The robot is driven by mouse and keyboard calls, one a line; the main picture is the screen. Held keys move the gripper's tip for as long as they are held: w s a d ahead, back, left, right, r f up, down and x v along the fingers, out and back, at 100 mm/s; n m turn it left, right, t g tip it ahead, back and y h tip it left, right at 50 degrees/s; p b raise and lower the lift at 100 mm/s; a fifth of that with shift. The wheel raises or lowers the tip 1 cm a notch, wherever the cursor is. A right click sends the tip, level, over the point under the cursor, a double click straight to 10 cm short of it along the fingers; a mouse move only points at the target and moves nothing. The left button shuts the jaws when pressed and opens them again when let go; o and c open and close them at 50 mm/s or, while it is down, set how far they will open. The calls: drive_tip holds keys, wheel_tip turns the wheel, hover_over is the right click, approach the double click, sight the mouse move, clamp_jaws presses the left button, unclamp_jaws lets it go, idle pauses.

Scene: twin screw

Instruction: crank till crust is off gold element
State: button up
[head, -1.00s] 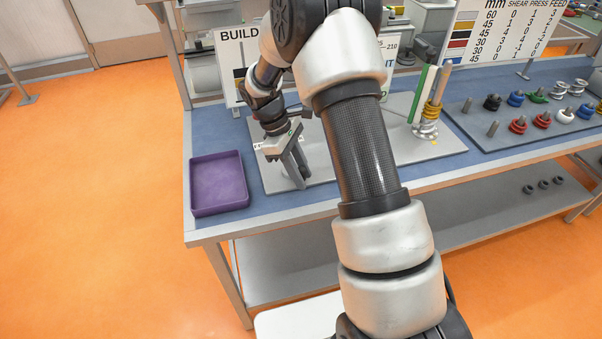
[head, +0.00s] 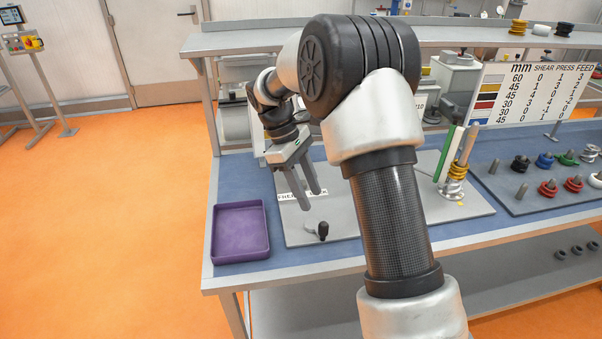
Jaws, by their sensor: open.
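My gripper (head: 311,201) is open and empty, with its two fingers pointing down above the grey plate (head: 345,205). A small crank with a black knob (head: 322,231) stands on this plate, just below and in front of the fingertips. The gripper looks clear of the knob. Gold rings (head: 457,172) sit on a tilted post at the plate's right side, above silvery rings (head: 452,188). I cannot make out any crust on the gold. My arm hides the middle of the plate and whatever lies between crank and post.
A purple tray (head: 240,232) stands left of the plate on the blue bench. A green and white upright strip (head: 447,153) stands beside the post. At right, a pegboard (head: 535,182) holds coloured rings, with a number chart (head: 538,92) behind. A shelf runs across the back.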

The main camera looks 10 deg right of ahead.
drive_tip(key=v, duration=0.5)
drive_tip(key=shift+w+r, duration=0.1)
drive_tip(key=shift+r, duration=0.05)
drive_tip(key=shift+o, duration=0.4)
idle(1.4)
